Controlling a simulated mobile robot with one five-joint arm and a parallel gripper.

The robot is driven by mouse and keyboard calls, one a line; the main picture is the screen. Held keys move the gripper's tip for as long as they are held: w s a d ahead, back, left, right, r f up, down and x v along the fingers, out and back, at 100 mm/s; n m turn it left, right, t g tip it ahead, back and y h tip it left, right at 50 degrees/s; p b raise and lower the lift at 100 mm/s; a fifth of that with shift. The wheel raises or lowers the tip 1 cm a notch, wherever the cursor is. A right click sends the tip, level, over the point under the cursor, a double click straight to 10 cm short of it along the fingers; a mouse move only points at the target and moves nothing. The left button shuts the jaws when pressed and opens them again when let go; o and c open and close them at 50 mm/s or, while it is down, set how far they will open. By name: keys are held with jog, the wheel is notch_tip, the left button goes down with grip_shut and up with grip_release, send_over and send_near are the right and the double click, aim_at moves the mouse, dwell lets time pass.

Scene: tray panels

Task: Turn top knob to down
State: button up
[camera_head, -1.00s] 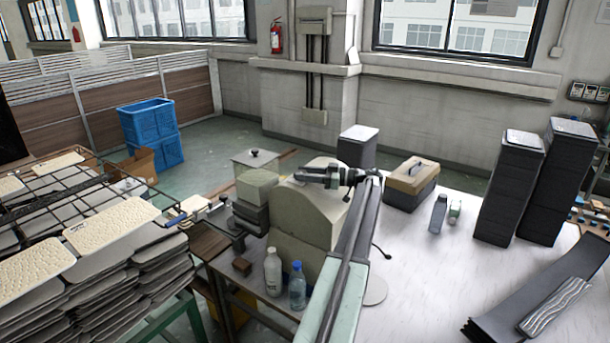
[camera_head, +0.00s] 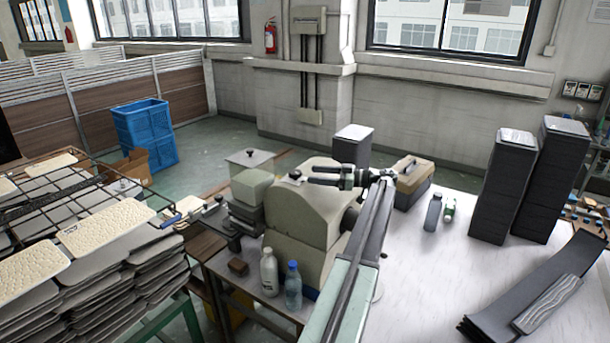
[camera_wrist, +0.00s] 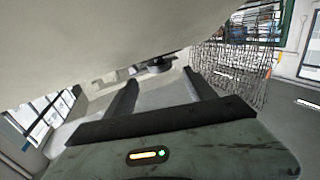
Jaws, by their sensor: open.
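The pale beige machine (camera_head: 300,215) with a rounded top stands left of centre in the head view. A small dark knob (camera_head: 295,174) shows at its upper left, just left of my fingertips. My gripper (camera_head: 310,175) is in front of the machine's upper part, its two dark fingers pointing left, spread and empty. In the wrist view my gripper (camera_wrist: 160,77) is open. A dark round knob (camera_wrist: 160,66) shows beyond and between the fingertips, apart from them. I cannot tell which way the knob is turned.
A large pale curved surface (camera_wrist: 90,45) fills the upper left of the wrist view, close above the fingers. A white bottle (camera_head: 269,272) and a blue-capped bottle (camera_head: 293,287) stand before the machine. A toolbox (camera_head: 413,182) lies behind my arm. The white table's middle is fairly clear.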

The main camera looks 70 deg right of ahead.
jog(key=shift+s+d, duration=0.1)
jog(key=shift+s, duration=0.6)
jog(key=shift+w, duration=0.1)
